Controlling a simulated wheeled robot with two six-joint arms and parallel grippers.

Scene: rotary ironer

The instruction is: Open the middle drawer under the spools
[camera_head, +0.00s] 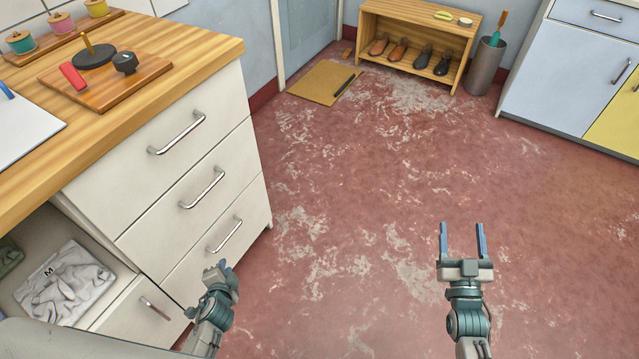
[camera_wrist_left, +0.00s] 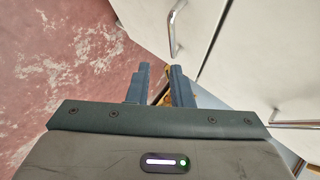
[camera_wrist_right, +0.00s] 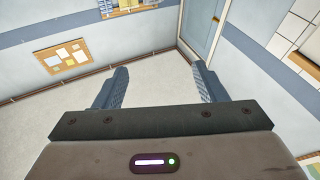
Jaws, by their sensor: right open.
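The cream cabinet's stack of three drawers stands under the spools (camera_head: 60,22) in the head view. The middle drawer (camera_head: 165,218) is shut, and its silver bar handle (camera_head: 202,188) is uncovered. My left gripper (camera_head: 221,267) is low in front of the stack, below the bottom drawer's handle (camera_head: 225,235) in the picture. In the left wrist view its fingers (camera_wrist_left: 160,82) are partly apart with nothing held between them. Two bar handles show there; I cannot tell which drawers they belong to. My right gripper (camera_head: 462,228) is open and empty over the floor, away from the drawers.
The wooden worktop (camera_head: 205,50) overhangs the drawers. An open compartment with folded grey cloth (camera_head: 65,283) is at lower left, beside another handled front (camera_head: 120,318). A shoe rack (camera_head: 415,45), a mat (camera_head: 322,83) and a bin (camera_head: 487,65) stand far back. The red floor between is clear.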

